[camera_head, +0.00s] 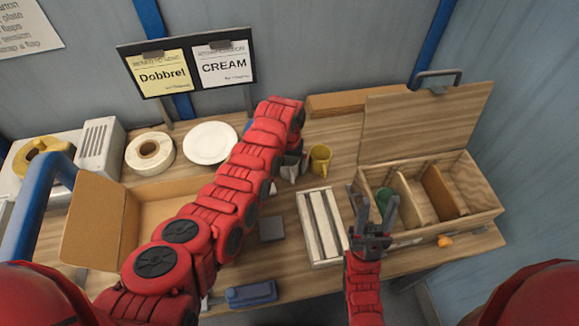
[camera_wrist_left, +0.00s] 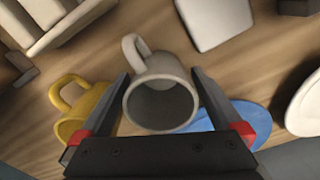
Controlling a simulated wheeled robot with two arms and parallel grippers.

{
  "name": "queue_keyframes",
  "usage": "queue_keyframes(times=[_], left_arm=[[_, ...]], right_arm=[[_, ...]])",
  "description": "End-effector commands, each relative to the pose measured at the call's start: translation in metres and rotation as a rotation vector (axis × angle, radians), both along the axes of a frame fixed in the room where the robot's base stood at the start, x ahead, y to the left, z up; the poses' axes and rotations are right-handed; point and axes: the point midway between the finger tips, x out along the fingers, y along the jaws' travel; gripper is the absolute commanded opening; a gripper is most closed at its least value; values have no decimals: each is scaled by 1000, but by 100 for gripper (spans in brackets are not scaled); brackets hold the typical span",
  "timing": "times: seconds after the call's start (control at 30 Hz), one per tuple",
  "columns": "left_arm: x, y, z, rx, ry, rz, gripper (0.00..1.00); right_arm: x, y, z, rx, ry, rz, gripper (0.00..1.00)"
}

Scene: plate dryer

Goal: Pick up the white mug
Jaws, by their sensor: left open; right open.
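The white mug (camera_wrist_left: 160,95) lies in the middle of the left wrist view, its opening facing the camera and its handle pointing up and left. My left gripper (camera_wrist_left: 160,76) is open, with one finger on each side of the mug; whether they touch it I cannot tell. In the head view the mug (camera_head: 289,170) is mostly hidden behind my left arm. A yellow mug (camera_head: 320,160) stands just right of it, and it also shows in the left wrist view (camera_wrist_left: 88,108). My right gripper (camera_head: 377,207) is open and empty in front of the wooden box.
A blue plate (camera_wrist_left: 240,118) lies close beside the white mug. A white plate (camera_head: 210,142) and a tape roll (camera_head: 150,153) are further left. A slatted rack (camera_head: 320,226) and a lidded, divided wooden box (camera_head: 480,190) stand right. An open cardboard box (camera_head: 100,228) is left.

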Motion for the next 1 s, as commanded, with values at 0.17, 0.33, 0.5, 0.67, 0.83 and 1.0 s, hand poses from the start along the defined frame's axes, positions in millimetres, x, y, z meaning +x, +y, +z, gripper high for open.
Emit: queue_keyframes(times=[0.17,0.33,0.5,0.67,0.83,1.0], left_arm=[[0,0,0,0,0,0,71],[0,0,0,0,0,0,41],[0,0,0,0,0,0,10],[0,0,1,0,0,0,5],[0,0,2,0,-1,0,5],[2,-1,11,-1,-5,0,5]], right_arm=[[0,0,0,0,0,0,47],[0,0,0,0,0,0,47],[0,0,0,0,0,0,47],[0,0,0,0,0,0,47],[0,0,-1,0,0,0,47],[0,0,-6,0,0,0,47]])
